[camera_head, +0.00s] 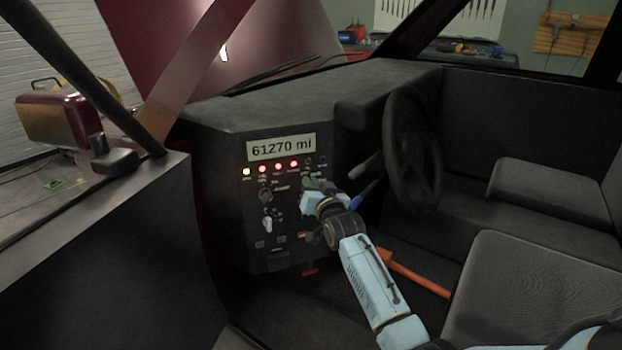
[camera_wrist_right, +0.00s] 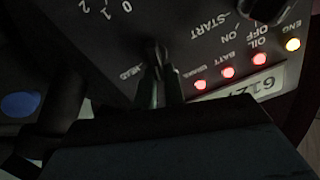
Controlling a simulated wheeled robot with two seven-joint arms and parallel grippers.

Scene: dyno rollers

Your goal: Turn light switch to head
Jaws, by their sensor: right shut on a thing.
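The dark light switch knob (camera_wrist_right: 157,52) is on the black dashboard panel (camera_head: 240,222). In the right wrist view, a partly hidden label ending in "EAD" is just left of the knob. My right gripper (camera_wrist_right: 158,88) is shut on the knob, with one finger on each side. In the head view, my right gripper (camera_head: 312,184) reaches the panel's right side below the indicator lights and hides the knob. I cannot tell exactly which mark the knob points to. My left gripper is in neither view.
Left of my gripper are an ignition switch (camera_head: 265,195) marked OFF, ON, START and a lower pale knob (camera_head: 267,225). Lit indicators (camera_head: 278,167) sit under the mileage display (camera_head: 281,147). The steering wheel (camera_head: 411,150), blue-tipped lever (camera_head: 356,202) and orange lever (camera_head: 415,273) are to the right.

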